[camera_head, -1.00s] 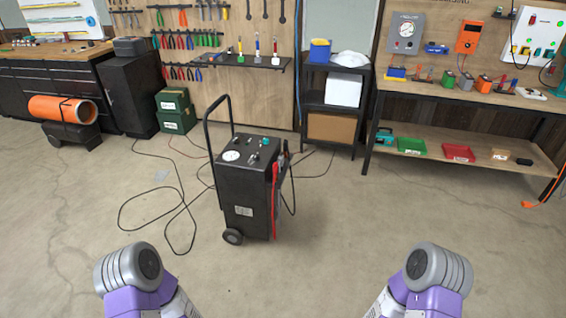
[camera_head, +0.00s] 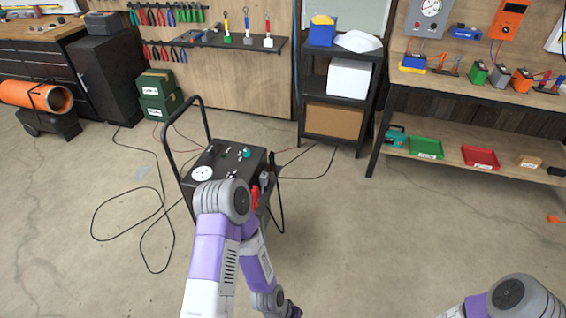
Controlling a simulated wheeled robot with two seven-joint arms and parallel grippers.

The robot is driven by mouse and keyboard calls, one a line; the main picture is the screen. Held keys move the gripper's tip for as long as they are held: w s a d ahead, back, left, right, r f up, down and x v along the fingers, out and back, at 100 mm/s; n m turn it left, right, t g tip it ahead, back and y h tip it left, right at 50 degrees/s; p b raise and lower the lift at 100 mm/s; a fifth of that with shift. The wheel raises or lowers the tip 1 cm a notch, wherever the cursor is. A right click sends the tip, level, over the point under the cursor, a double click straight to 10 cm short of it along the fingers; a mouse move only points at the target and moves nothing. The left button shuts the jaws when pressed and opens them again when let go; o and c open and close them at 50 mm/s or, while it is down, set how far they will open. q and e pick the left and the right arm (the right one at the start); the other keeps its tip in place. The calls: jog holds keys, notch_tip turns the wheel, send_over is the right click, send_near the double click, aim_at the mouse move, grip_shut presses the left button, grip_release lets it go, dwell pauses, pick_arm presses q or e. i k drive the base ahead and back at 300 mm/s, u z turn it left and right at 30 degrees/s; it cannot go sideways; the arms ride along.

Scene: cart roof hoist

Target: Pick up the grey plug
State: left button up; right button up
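A black wheeled cart (camera_head: 236,158) with a tall handle stands on the floor left of centre. A small grey piece (camera_head: 264,178) at its right side, beside a red part (camera_head: 255,196), may be the grey plug; it is too small to be sure. My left arm rises in front of the cart, hides much of its front, and bends back down to the bottom edge.
A black cable (camera_head: 150,262) loops on the floor left of the cart. Behind stand green boxes (camera_head: 158,96), a black shelf unit (camera_head: 303,118) and a workbench (camera_head: 478,94) with tools and trays.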

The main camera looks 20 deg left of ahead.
aim_at(265, 179)
jog(key=u, duration=0.7)
jog(key=i, duration=1.05)
jog(key=u, duration=1.2)
jog(key=i, duration=0.65)
